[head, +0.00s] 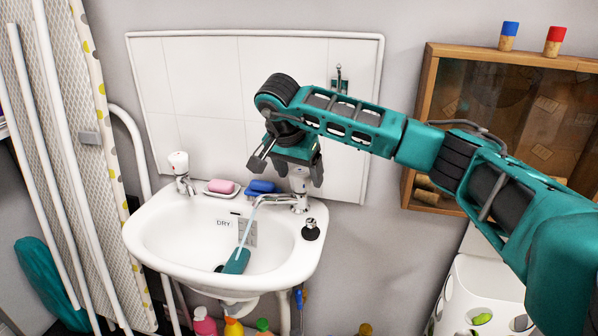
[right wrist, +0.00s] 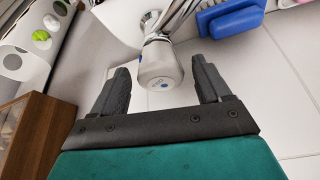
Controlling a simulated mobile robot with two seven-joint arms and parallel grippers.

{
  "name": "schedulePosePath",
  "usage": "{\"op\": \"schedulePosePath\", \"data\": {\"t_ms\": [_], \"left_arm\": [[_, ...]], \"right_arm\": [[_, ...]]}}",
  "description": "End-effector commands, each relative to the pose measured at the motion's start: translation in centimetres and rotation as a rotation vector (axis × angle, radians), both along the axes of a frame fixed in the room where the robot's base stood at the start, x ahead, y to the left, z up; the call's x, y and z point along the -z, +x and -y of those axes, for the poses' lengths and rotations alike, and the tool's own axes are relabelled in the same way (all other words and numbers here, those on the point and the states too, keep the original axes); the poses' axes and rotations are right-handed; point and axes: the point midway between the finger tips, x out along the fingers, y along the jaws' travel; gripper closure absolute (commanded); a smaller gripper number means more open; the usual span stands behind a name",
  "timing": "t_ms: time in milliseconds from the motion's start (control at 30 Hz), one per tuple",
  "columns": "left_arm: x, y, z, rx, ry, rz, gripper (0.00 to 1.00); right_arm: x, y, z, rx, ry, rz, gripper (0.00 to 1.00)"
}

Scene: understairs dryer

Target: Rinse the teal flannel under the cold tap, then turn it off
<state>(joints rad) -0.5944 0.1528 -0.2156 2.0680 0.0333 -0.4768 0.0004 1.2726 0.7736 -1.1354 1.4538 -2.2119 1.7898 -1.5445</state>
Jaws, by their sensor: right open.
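The teal flannel (head: 237,262) lies in the bottom of the white basin (head: 150,232). A thin stream of water (head: 245,228) runs from the spout of the right-hand tap (head: 272,199) down to the flannel. This tap's white head (right wrist: 160,70) has a blue mark, so it is the cold tap. My right gripper (head: 288,170) is open just above and around the tap head. In the right wrist view, the head lies between the open fingers of my right gripper (right wrist: 160,66), with gaps on both sides. My left gripper is not in view.
A second tap (head: 180,172) stands at the basin's left. Pink soap (head: 221,186) and a blue object (head: 262,187) sit on the back rim. A black and chrome plug (head: 311,230) is on the right rim. A wooden cabinet (head: 428,100) is at right.

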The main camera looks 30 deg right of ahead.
Motion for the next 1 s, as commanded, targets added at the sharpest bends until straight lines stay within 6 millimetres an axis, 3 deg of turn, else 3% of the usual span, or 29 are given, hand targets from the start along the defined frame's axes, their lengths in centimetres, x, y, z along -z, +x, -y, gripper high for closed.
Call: {"op": "schedulePosePath", "data": {"t_ms": [100, 667, 1000], "left_arm": [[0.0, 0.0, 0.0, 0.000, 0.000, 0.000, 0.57], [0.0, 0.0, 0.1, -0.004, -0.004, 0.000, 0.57], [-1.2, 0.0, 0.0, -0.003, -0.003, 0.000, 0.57]], "right_arm": [[0.0, 0.0, 0.0, 0.000, 0.000, 0.000, 0.24], [0.0, 0.0, 0.0, 0.000, 0.000, -0.001, 0.78], [-0.3, 0.0, -0.1, 0.061, -0.001, -0.003, 0.78]]}}
